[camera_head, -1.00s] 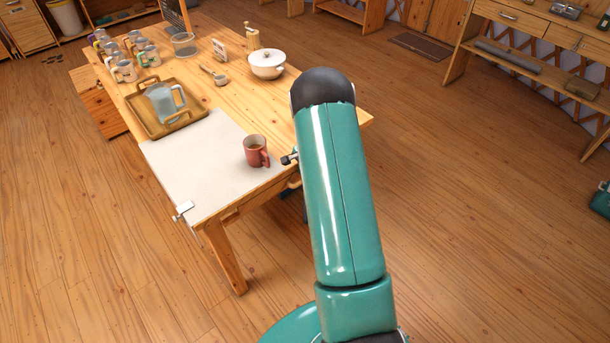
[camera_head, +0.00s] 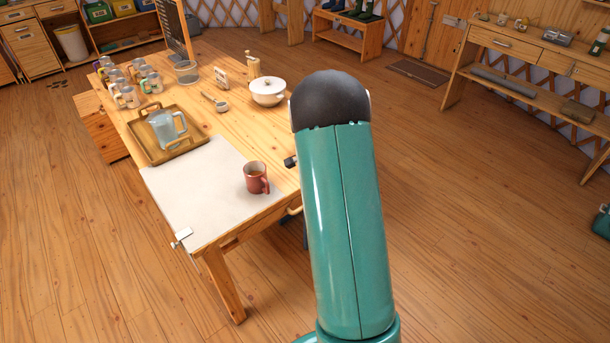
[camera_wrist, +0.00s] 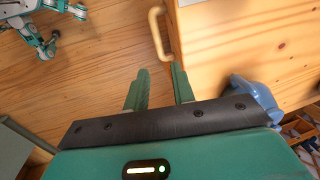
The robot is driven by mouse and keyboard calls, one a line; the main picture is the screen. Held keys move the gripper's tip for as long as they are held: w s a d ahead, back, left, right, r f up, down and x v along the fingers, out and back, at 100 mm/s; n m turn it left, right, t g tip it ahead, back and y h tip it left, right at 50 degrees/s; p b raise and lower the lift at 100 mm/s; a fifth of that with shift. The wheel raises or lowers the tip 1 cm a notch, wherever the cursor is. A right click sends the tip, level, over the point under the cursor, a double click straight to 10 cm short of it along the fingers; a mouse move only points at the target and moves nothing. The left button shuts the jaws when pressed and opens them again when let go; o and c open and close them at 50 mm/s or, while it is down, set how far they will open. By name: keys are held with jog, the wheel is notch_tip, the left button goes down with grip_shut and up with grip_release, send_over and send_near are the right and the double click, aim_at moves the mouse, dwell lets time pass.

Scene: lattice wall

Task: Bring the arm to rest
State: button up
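My arm rises through the middle of the head view, its green link ending in a dark joint. My gripper is mostly hidden behind it there; a small dark part of it shows just left of the link, by the table's edge. In the wrist view, my gripper (camera_wrist: 160,88) has two green fingers apart, with nothing between them. They point toward a wooden handle (camera_wrist: 160,33) on the table's side, which lies just beyond the fingertips; I cannot tell the exact gap.
A workbench (camera_head: 545,75) stands at the right.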

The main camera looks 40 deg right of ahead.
jog(key=s+a+r+n+t, duration=0.1)
jog(key=s+a+r+n, duration=0.25)
jog(key=a+r, duration=0.55)
jog(key=s+a+r+n+t, duration=0.1)
jog(key=s+a+r+n, duration=0.25)
jog(key=a+r, duration=0.5)
jog(key=s+a+r+n, duration=0.5)
jog(key=s, duration=0.4)
jog(key=s+a+r+n+t, duration=0.1)
jog(key=s+a+r+n, duration=0.4)
jog(key=s, duration=0.4)
jog(key=shift+s+a, duration=0.35)
jog(key=shift+a, duration=0.3)
jog(key=shift+d, duration=0.1)
